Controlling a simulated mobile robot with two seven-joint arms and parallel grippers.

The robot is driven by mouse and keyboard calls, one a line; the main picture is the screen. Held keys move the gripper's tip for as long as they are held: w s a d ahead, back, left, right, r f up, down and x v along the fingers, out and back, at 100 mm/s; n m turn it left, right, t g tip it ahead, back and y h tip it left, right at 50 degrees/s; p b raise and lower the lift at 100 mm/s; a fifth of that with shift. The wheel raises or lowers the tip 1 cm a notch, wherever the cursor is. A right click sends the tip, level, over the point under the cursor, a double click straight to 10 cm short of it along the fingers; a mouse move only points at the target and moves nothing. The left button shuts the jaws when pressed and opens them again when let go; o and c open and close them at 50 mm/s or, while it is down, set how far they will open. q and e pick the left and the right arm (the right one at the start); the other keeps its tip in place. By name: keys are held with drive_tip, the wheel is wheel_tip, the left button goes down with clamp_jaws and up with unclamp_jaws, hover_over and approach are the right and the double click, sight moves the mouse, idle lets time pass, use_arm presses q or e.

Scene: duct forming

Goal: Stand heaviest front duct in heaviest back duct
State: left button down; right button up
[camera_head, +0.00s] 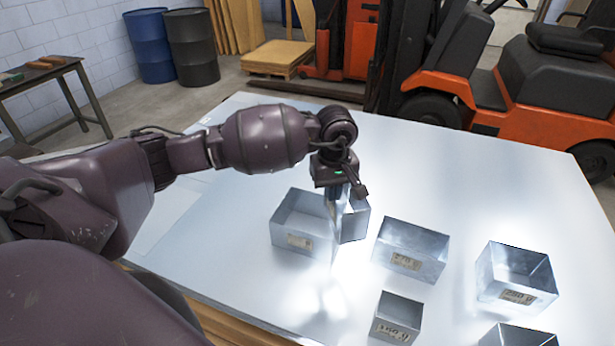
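My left gripper (345,190) points down and is shut on a small open metal duct (354,222), upright at the right side of the left back duct (288,238). The held duct overlaps that duct's right wall in the picture; I cannot tell whether it is inside, above or beside it. The left back duct's label is too blurred to read. The middle back duct (408,264) and right back duct (515,290) stand open and empty, with labels hard to read. A front duct (396,326), labelled about 150 g, and another front duct (515,336), cut by the bottom edge, stand nearer. My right gripper is out of view.
The shiny metal-topped table (455,180) is clear behind the ducts and to the left. An orange forklift (530,95), blue drum (149,45), dark drum (191,47) and side table (45,78) stand beyond it.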

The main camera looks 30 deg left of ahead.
use_arm(q)
drive_tip(key=w+a+f+n, duration=0.2)
drive_tip(key=a+n, duration=0.3)
drive_tip(key=n, duration=0.1)
drive_tip(key=w+a+f+n, duration=0.2)
drive_tip(key=a+n, duration=0.3)
wheel_tip(320, 180, down, 9)
drive_tip(key=b, duration=0.6)
drive_tip(key=shift+s, duration=0.2)
